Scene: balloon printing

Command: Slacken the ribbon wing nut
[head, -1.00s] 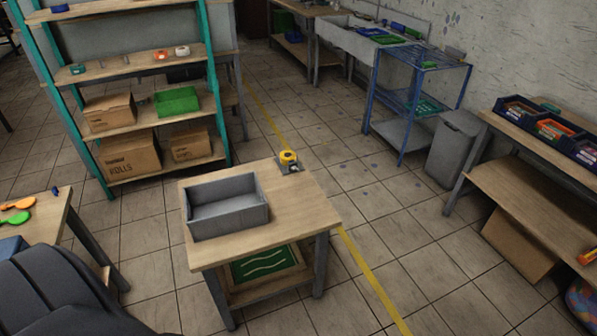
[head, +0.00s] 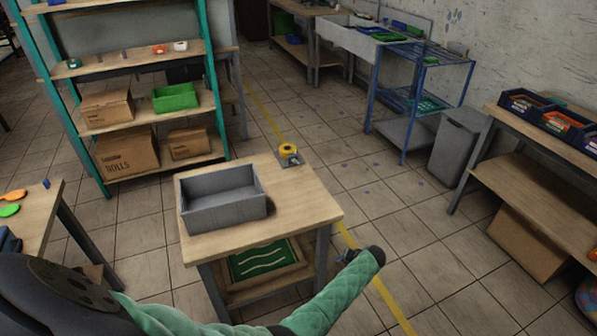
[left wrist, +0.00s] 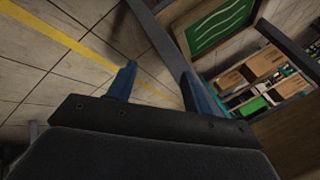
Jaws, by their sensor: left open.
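A yellow ribbon roll (head: 287,148) sits on a small grey mount at the far right corner of the small wooden table (head: 300,200). The wing nut is too small to make out. My left arm, in a green padded sleeve, reaches across the bottom of the head view. My left gripper (head: 345,256) is small there, below and right of the table's near right corner, apart from the ribbon. In the left wrist view its two blue fingers (left wrist: 158,84) stand apart with nothing between them. My right gripper is not in view.
A grey open bin (head: 222,213) stands on the table's left part. A green board with white wavy lines (head: 262,262) is on the lower shelf. A teal-framed shelf (head: 140,120) stands behind at left. The tiled floor right of the table is clear, up to a grey waste bin (head: 458,145).

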